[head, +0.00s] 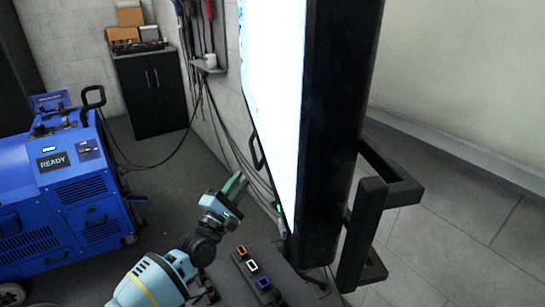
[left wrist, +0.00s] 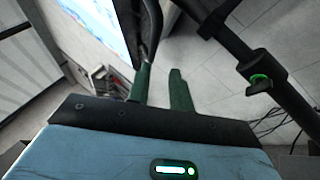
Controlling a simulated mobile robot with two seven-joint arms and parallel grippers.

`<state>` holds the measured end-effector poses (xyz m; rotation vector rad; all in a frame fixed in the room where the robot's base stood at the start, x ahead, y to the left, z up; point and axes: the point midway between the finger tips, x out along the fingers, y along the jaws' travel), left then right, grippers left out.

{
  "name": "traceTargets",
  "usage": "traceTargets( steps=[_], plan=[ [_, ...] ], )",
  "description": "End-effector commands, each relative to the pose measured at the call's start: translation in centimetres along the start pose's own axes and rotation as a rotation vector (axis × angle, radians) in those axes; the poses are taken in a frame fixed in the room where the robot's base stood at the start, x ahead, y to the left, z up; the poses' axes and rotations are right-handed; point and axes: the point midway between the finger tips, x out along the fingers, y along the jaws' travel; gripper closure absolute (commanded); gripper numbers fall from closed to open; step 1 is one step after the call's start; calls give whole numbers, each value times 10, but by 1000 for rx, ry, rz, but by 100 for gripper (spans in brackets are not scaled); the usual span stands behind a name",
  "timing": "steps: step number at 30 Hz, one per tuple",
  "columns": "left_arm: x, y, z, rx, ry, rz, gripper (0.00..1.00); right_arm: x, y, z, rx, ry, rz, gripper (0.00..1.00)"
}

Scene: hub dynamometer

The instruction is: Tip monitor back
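The monitor stands large in the head view, with a bright white screen (head: 272,110) and a thick black side (head: 335,120). It is seen nearly edge-on. A black handle (head: 256,152) sits at its left edge, and a squared black handle (head: 368,215) juts out on its right side. My left gripper (head: 236,186), with green fingers, is just left of and below the left handle. In the left wrist view the fingers (left wrist: 160,75) are apart, and a black handle bar (left wrist: 152,32) runs down close to the left fingertip. Contact cannot be told. My right gripper is not seen.
A blue machine (head: 70,185) marked READY stands at the left. A black cabinet (head: 150,90) with boxes is at the back wall, where cables hang. A tray with three coloured blocks (head: 252,266) lies below the monitor. The left wrist view shows a black post with a green-ringed knob (left wrist: 259,84).

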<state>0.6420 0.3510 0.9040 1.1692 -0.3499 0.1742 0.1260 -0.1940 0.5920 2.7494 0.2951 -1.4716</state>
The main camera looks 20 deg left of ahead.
Motion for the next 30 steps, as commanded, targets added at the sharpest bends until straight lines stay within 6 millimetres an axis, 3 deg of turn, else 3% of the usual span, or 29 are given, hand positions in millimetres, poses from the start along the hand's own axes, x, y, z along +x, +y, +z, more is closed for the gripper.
traceTargets(
  steps=[4, 13, 24, 30],
  plan=[
    [12, 12, -4, -54, 2, 38, 78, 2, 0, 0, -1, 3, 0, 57],
    [21, 15, -4, -58, 2, 42, 78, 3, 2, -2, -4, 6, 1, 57],
    [70, 16, -4, -54, 2, 41, 78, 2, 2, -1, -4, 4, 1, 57],
    [86, 16, -5, -56, 2, 40, 78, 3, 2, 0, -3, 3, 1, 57]
  ],
)
